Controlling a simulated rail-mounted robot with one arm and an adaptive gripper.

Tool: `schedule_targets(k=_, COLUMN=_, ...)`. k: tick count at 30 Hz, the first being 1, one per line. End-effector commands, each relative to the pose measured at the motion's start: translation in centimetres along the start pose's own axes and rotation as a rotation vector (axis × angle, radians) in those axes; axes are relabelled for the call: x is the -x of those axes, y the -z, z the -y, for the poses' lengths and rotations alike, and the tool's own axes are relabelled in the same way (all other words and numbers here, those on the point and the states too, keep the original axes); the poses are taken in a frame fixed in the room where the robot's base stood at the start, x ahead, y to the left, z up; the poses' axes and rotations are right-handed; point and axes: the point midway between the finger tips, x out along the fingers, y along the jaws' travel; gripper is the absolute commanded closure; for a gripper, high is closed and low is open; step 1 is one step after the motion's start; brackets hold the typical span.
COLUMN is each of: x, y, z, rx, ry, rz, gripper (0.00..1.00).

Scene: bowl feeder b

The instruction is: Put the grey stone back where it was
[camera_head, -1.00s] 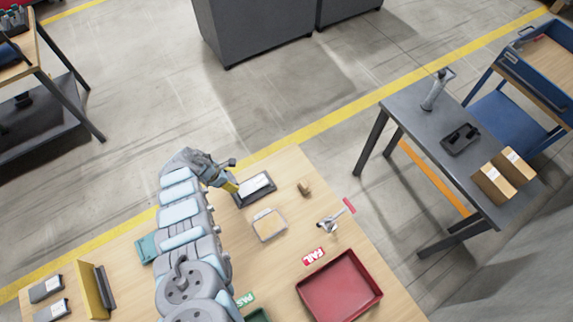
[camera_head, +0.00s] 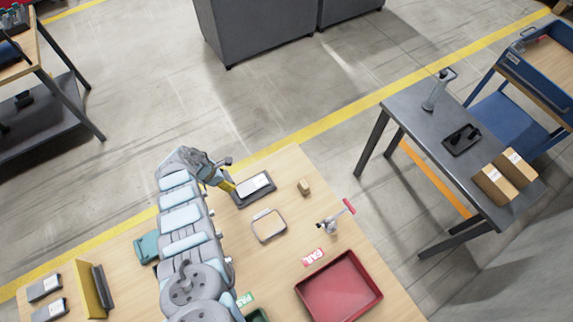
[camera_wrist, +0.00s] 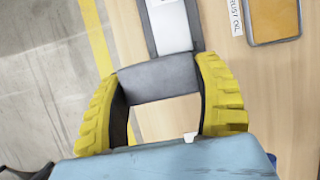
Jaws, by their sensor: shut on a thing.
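My gripper (camera_head: 228,187) is at the near left end of a dark shallow tray (camera_head: 268,191) that holds a white plate (camera_head: 254,183). In the wrist view its two yellow fingers (camera_wrist: 160,85) are shut on a grey block, which I take as the grey stone (camera_wrist: 158,75). The stone lies crosswise between the fingertips, next to the end of the tray; I cannot tell whether they touch or how high the stone is. In the head view the stone is not clearly visible at the fingers.
A clear-rimmed tray with a tan pad (camera_head: 269,226), a small wooden block (camera_head: 304,187), a metal tool (camera_head: 329,223) and a red bin (camera_head: 339,289) are to the right. Labelled grey boxes (camera_head: 45,288) and a yellow upright (camera_head: 94,290) stand at left.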

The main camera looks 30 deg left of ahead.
Motion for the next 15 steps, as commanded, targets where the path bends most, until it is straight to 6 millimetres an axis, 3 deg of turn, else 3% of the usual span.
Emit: schedule_targets(k=15, x=0.29, y=0.64, z=-0.51, rx=0.008, ry=-0.003, rz=0.002, gripper=0.7)
